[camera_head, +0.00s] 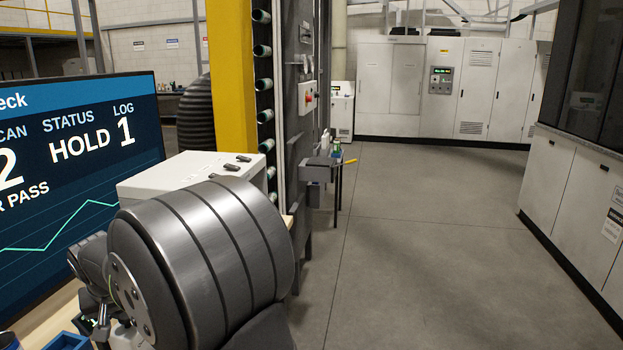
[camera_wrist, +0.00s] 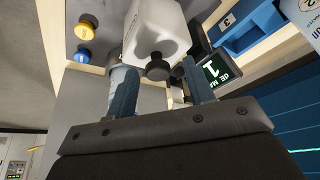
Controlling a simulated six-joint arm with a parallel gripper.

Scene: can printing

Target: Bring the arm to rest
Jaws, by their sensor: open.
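My gripper (camera_wrist: 156,67) shows in the wrist view with its two blue fingers wide apart. Nothing is clasped between them. A white block-shaped device (camera_wrist: 157,30) with a dark round knob (camera_wrist: 158,68) shows beyond the gap; I cannot tell how far off it is. A pale cylinder (camera_wrist: 117,77) is partly hidden behind the left finger. In the head view my grey arm fills the lower middle, and my fingers cannot be made out there.
A monitor (camera_head: 75,160) reading "HOLD 1" stands left, beside a white box (camera_head: 190,170). The wrist view shows yellow (camera_wrist: 82,32) and blue (camera_wrist: 84,56) buttons and a blue tray (camera_wrist: 240,30). Open floor (camera_head: 430,230) lies right, before white cabinets (camera_head: 440,85).

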